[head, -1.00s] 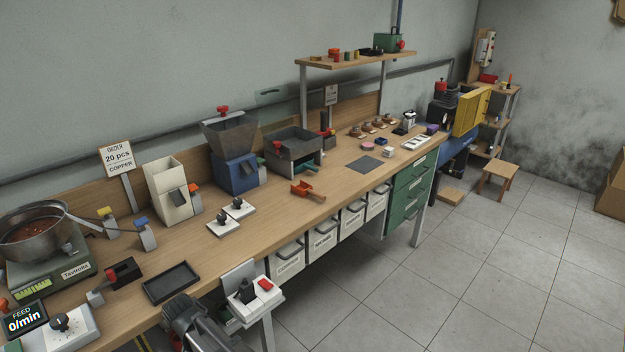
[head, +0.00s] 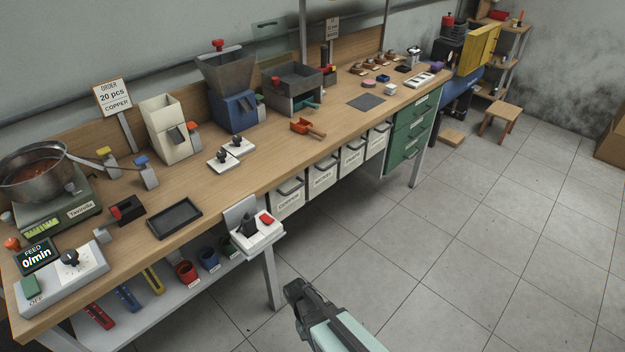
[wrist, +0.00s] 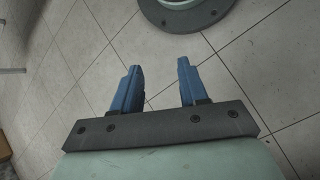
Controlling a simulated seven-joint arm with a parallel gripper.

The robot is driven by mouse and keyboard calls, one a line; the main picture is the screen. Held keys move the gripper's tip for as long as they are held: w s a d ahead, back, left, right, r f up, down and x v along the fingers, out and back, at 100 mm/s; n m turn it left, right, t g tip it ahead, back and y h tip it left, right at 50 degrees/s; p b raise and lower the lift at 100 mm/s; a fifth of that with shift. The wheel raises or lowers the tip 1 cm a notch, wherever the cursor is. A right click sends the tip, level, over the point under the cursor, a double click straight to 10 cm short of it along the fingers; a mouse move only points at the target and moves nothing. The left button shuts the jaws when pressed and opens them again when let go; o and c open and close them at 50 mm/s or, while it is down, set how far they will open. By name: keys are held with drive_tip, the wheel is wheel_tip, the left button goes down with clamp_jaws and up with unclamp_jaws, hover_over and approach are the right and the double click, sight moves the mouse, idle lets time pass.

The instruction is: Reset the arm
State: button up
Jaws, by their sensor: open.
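My gripper (wrist: 159,85) shows in the wrist view with its two blue fingers apart and nothing between them. Below the fingers is bare tiled floor. In the head view my arm (head: 335,325) reaches in from the bottom edge, over the floor in front of the workbench (head: 290,165). It is clear of the bench and of the small white control box with a red button (head: 256,232) on the bench's front edge. The fingertips cannot be made out in the head view.
The bench holds a metal bowl on a green scale (head: 62,212), a black tray (head: 174,219), a white hopper (head: 165,130) and a blue hopper machine (head: 232,105). Labelled bins (head: 321,176) hang under its front edge. The floor to the right (head: 480,230) is open; a stool (head: 498,115) stands farther back.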

drive_tip(key=s+d+f+m+g+y, duration=0.1)
drive_tip(key=s+d+f+y, duration=0.3)
drive_tip(key=s+d, duration=0.9)
wheel_tip(320, 180, down, 3)
drive_tip(key=shift+s+d+m+y, duration=0.4)
drive_tip(key=shift+s+m, duration=0.4)
drive_tip(key=shift+s, duration=0.1)
